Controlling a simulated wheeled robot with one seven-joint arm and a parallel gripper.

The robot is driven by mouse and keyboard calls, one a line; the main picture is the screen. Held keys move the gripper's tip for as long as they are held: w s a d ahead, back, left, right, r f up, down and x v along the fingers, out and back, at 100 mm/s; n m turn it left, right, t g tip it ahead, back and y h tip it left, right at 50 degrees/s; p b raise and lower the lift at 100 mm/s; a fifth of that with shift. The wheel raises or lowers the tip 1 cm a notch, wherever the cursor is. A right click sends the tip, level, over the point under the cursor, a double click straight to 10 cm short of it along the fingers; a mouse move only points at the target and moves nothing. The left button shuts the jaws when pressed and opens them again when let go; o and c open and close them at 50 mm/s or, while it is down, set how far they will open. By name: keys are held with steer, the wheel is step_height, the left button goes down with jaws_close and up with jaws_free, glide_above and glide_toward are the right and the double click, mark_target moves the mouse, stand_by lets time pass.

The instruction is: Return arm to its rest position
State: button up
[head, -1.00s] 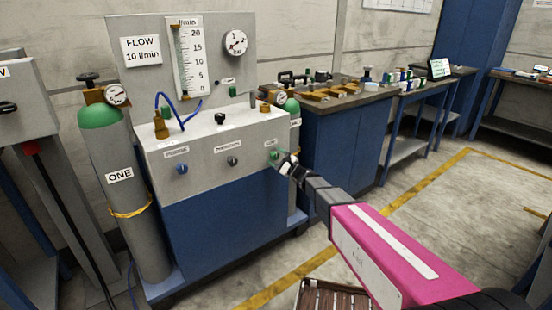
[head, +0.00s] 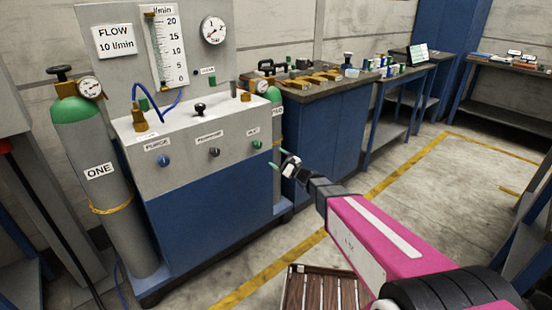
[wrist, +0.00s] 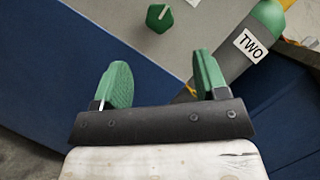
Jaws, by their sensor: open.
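My gripper (head: 280,164) is at the end of my pink and black arm, just right of the grey and blue gas panel (head: 208,215) in the head view. In the wrist view my gripper (wrist: 160,85) has its two green fingers wide apart with nothing between them. The green knob (wrist: 159,17) lies beyond the fingers, clear of them. The same green knob (head: 256,144) is on the panel's sloped front in the head view, left of my gripper.
Cylinder TWO (wrist: 249,45) stands close beyond the right finger. Cylinder ONE (head: 100,180) is left of the panel. A blue workbench (head: 325,135) with several brass parts stands behind my arm. A slatted wooden crate (head: 322,290) is on the floor below. Open floor lies to the right.

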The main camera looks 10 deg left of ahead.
steer(key=s+d+f+n+g+h, duration=0.8)
steer(key=s+d+n, duration=0.2)
steer(key=s+d, duration=0.2)
steer(key=s+d+n+h, duration=0.1)
steer(key=s+d+h, duration=0.1)
steer(key=d, duration=0.5)
steer(key=s+d+f+n+h, duration=0.1)
steer(key=s+d+h, duration=0.2)
steer(key=d+h, duration=0.2)
steer(key=s+d+f+n+g+h, duration=0.1)
steer(key=s+d+h, duration=0.2)
steer(key=d, duration=0.7)
steer(key=shift+s+d+f+n+h, duration=0.15)
steer(key=shift+s+d+n+h, duration=0.15)
steer(key=shift+h, duration=0.3)
